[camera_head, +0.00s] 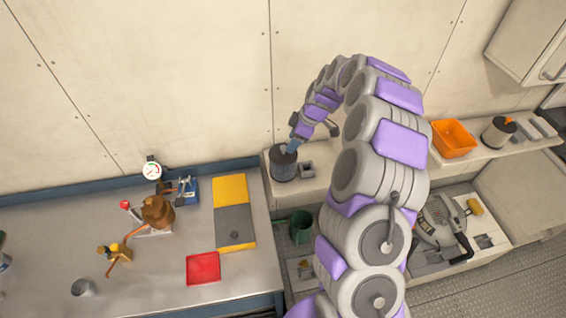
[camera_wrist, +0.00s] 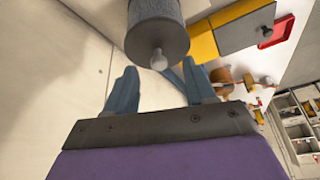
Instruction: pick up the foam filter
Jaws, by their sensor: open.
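The foam filter (camera_head: 283,166) appears to be the dark grey cylinder standing upright on the light ledge behind the counter. In the wrist view it is a grey, rough-sided cylinder (camera_wrist: 158,12) with a dark end face and a pale knob pointing toward me. My gripper (camera_head: 290,148) is just above its top in the head view. In the wrist view my gripper (camera_wrist: 160,76) has its two blue fingers apart, with the knob roughly between their tips. I see no clear contact. The filter's far end is cut off in the wrist view.
A small grey block (camera_head: 307,170) sits close right of the filter. A green cup (camera_head: 301,226) stands lower, in front. An orange bin (camera_head: 453,138) and a dark canister (camera_head: 498,132) are farther right. The wall rises close behind. A red tray (camera_head: 203,268) lies on the counter.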

